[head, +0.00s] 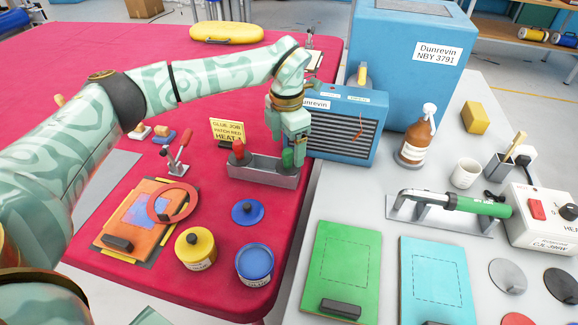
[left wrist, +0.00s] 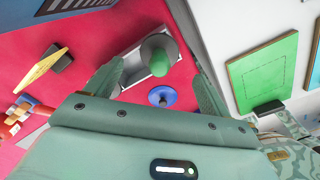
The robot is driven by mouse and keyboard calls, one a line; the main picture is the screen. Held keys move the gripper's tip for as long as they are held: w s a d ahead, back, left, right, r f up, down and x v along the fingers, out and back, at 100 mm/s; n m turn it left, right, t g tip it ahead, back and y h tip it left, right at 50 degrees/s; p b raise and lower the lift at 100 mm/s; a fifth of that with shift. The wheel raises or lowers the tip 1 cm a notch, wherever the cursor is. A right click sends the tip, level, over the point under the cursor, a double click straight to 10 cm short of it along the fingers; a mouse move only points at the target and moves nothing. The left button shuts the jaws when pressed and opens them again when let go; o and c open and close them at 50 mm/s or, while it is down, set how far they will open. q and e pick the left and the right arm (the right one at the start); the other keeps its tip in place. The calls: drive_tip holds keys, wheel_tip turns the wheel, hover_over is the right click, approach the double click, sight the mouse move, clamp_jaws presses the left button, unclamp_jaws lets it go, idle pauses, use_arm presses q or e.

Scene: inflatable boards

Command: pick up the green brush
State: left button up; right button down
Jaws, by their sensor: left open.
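The green brush (head: 288,158) stands at the right end of a grey metal tray (head: 262,178), partly hidden by my gripper in the head view. In the left wrist view the green brush (left wrist: 158,58) shows end-on, with a round green top above a wider dark disc. My left gripper (head: 290,143) is open and points down over that end of the tray. In the left wrist view the fingers of my left gripper (left wrist: 160,76) lie apart, one on each side of the brush. I cannot tell whether either finger touches it.
A red-handled brush (head: 239,150) stands at the tray's left end. A blue heater box (head: 345,125) stands close behind right. A yellow sign (head: 227,131) is behind left. A blue lid (head: 247,212), yellow can (head: 194,248) and blue can (head: 254,264) stand in front.

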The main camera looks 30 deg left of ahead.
sight(288, 150)
use_arm(q)
wheel_tip(288, 150, down, 5)
drive_tip(key=shift+w+f+b, duration=0.15)
drive_tip(key=shift+f+b, duration=0.05)
drive_tip(key=shift+b, duration=0.85)
drive_tip(key=shift+r, duration=0.15)
drive_tip(key=shift+c, duration=0.3)
drive_tip(key=c, duration=1.1)
use_arm(e)
drive_tip(key=shift+s+f, duration=0.15)
drive_tip(key=shift+f, duration=0.35)
drive_tip(key=shift+s+f, duration=0.15)
drive_tip(key=shift+f, duration=0.35)
use_arm(q)
drive_tip(key=shift+r, duration=0.1)
